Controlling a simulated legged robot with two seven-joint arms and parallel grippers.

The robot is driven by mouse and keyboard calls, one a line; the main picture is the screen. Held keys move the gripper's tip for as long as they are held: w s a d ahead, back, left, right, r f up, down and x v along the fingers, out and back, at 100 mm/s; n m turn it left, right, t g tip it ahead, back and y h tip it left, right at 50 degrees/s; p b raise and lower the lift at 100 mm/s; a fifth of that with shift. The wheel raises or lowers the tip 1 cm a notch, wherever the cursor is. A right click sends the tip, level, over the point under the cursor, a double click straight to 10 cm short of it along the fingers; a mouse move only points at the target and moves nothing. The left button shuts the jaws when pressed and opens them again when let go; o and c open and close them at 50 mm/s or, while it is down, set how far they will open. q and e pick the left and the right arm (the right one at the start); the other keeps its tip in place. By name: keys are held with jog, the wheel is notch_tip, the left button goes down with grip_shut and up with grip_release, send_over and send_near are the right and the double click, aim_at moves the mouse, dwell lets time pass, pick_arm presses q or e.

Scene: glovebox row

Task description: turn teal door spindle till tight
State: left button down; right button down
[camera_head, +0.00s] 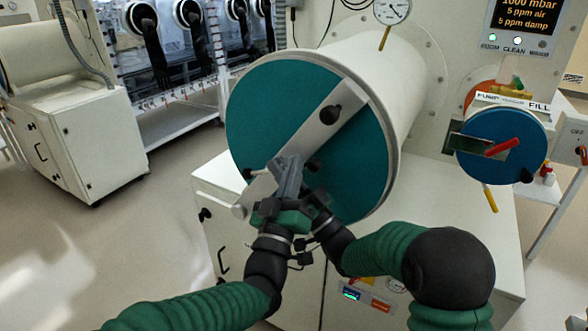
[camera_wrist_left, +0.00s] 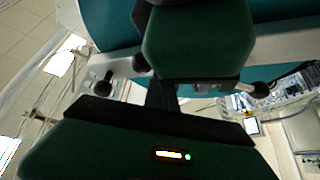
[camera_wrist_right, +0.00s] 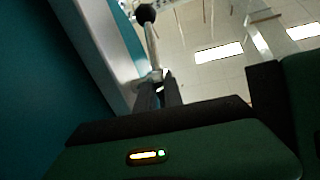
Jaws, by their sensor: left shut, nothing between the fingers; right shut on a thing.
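The round teal door (camera_head: 280,110) closes the end of a white cylinder in the head view. In the right wrist view my right gripper (camera_wrist_right: 160,85) is shut on a pale spindle handle (camera_wrist_right: 152,45) with a black ball end. My left gripper (camera_wrist_left: 162,95) is shut and empty, close beside the right hand (camera_wrist_left: 195,45). In the head view both hands crowd together before the lower middle of the door and hide the spindle's centre.
A blue disc (camera_head: 500,135) with a red handle is right of the cylinder, and a gauge (camera_head: 392,10) is above it. A white cabinet (camera_head: 440,205) stands below. Another white cabinet (camera_head: 85,140) is at left. Open floor (camera_head: 120,235) lies left of the door.

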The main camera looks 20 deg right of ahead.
jog(key=shift+d+f, duration=0.1)
jog(key=shift+f, duration=0.05)
pick_arm(q)
jog(key=shift+s+d+f+m+g+h, duration=0.2)
jog(key=shift+f+m+g+h, duration=0.1)
jog(key=shift+f+m, duration=0.35)
pick_arm(e)
jog(key=c, duration=1.7)
grip_release()
jog(key=shift+o, duration=1.1)
pick_arm(q)
jog(key=shift+d, duration=0.2)
pick_arm(e)
jog(key=shift+d, duration=0.1)
